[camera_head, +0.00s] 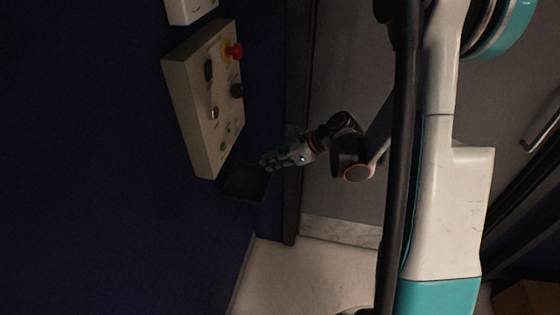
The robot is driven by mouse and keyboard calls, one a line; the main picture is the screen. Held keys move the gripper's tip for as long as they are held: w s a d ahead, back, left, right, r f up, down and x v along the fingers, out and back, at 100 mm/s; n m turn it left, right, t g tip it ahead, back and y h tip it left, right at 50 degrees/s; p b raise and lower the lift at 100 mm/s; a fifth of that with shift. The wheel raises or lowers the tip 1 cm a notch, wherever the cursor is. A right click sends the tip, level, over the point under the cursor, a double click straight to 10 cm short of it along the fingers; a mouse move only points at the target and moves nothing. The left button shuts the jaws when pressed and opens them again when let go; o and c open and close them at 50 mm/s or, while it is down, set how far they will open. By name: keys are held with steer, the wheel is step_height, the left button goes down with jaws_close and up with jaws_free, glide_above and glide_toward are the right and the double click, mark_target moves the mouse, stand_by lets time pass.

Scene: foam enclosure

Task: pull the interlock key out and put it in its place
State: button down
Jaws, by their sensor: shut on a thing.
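A beige control box (192,127) is fixed to the dark blue wall. Its face carries a round silver lock-like fitting (214,113), and no key can be made out standing in it. My gripper (266,161) is below and to the right of the box, apart from it, with its fingers pointing left. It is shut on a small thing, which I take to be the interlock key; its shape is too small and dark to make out. A dark tray-like holder (243,184) on the wall is just below and left of my fingertips. Its inside is too dark to read.
The box also bears a red mushroom button (234,51) on yellow, a black knob (237,90) and small green buttons (223,147). A second pale box (190,9) is above. A dark post (296,210) stands close behind my gripper.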

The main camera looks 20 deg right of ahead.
steer(key=a, duration=0.1)
steer(key=w, duration=0.1)
steer(key=w+a, duration=0.1)
steer(key=shift+a+f, duration=0.25)
steer(key=shift+a, duration=0.05)
steer(key=shift+a+f, duration=0.1)
steer(key=shift+f, duration=0.2)
steer(key=shift+f+b, duration=2.25)
steer(key=c, duration=1.7)
jaws_free()
steer(key=shift+o, duration=0.2)
